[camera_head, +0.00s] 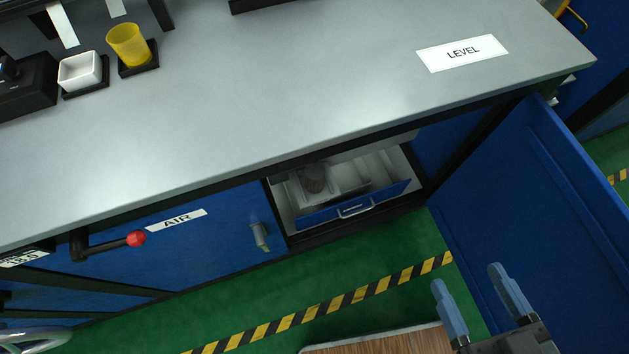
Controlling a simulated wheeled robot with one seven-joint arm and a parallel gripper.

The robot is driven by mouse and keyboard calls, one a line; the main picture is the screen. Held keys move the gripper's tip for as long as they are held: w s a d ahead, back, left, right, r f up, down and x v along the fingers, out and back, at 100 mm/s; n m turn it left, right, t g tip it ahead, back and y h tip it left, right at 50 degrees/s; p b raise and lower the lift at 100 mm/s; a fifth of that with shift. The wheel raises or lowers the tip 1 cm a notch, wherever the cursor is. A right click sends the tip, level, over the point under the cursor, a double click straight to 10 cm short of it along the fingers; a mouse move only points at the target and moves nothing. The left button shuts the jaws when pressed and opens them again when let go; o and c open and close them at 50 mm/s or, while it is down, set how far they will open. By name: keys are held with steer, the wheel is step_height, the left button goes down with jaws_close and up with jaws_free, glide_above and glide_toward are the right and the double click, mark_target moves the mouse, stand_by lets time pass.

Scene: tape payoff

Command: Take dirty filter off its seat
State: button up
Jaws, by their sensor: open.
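A dark grey-brown cylinder (315,178), which looks like the dirty filter, stands in the open cabinet bay under the bench. It sits on a pale seat or tray (345,176) inside a drawer with a blue front (350,205). The bench top's edge and shadow partly hide this area. My gripper (478,290) is at the lower right, outside the cabinet, in front of the open blue door. Its two blue-grey fingers are apart with nothing between them. It is well apart from the cylinder.
The blue cabinet door (540,200) stands open at the right. A lever with a red knob (136,238) sticks out at the left by the AIR label (176,220). A wood-topped surface (385,343) is at the bottom. Green floor (300,290) lies clear before the drawer.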

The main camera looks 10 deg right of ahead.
steer(key=shift+o, duration=0.8)
steer(key=w+a+f+n+y+b, duration=0.1)
steer(key=w+f+b, duration=0.4)
steer(key=w+f, duration=0.4)
step_height(320, 180, down, 6)
steer(key=shift+a+r, duration=0.2)
steer(key=shift+r, duration=0.05)
steer(key=n+g+y+b, duration=0.2)
steer(key=y+b, duration=0.1)
steer(key=b, duration=0.9)
glide_toward(311, 169)
steer(key=w+f, duration=0.3)
steer(key=shift+a+f, duration=0.1)
steer(key=shift+a, duration=0.15)
steer(key=shift+b+x, duration=0.95)
steer(key=shift+x, duration=2.85)
steer(key=shift+r, duration=0.25)
steer(key=shift+c, duration=0.3)
steer(key=shift+n, duration=0.3)
steer(key=c, duration=1.1)
